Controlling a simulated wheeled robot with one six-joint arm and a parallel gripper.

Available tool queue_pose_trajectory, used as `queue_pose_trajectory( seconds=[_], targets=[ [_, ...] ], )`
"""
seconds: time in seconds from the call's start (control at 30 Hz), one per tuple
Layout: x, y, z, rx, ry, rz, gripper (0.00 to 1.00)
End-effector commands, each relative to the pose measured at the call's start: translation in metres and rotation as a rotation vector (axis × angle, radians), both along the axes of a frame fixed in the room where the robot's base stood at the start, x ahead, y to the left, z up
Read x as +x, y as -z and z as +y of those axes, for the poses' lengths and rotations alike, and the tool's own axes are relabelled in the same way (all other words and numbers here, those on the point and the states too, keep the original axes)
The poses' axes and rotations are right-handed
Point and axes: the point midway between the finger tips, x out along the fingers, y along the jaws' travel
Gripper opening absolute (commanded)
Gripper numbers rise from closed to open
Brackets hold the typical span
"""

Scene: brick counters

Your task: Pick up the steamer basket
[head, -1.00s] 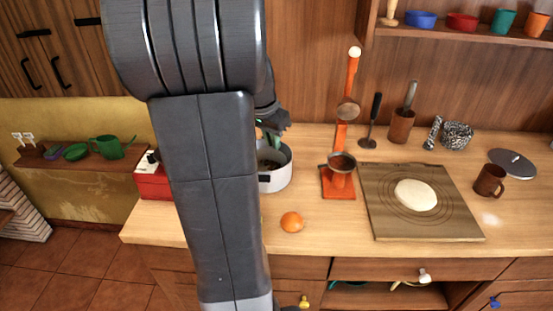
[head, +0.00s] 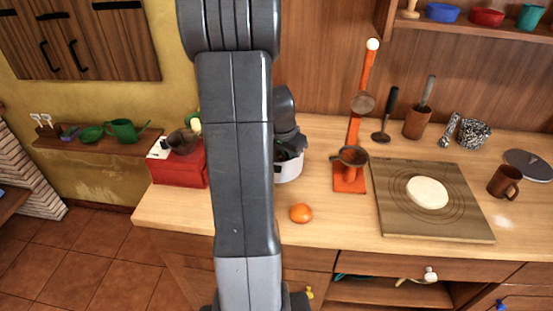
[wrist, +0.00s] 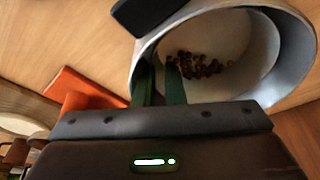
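No object is plainly recognisable as a steamer basket. A round, pale grey vessel (head: 290,166) stands on the counter just right of my arm and may be it. In the wrist view the vessel (wrist: 296,50) has a white inside with several small brown balls at its bottom. My gripper (wrist: 160,84) reaches over its near left side, and its two green fingers are close together with a narrow gap, tips near the inner wall. I cannot tell whether the wall is between them. In the head view my wrist is above the vessel and the fingers are hidden.
An orange press (head: 350,175) stands close right of the vessel, and an orange fruit (head: 301,213) lies in front. A red box (head: 180,168) is at the counter's left with a dark bowl (head: 183,141) on it. A board with dough (head: 427,192) lies farther right.

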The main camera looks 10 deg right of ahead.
Motion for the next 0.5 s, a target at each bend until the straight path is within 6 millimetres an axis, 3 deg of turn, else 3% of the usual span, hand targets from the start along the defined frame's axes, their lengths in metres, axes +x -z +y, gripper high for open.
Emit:
queue_pose_trajectory(
  seconds=[0.17, 0.43, 0.5],
  targets=[
    [0.002, 0.018, -0.004, 0.001, 0.002, 0.004, 0.11],
    [0.003, 0.021, -0.005, 0.000, 0.001, 0.001, 0.11],
    [0.003, 0.021, -0.005, 0.000, 0.001, 0.001, 0.00]
  ],
)
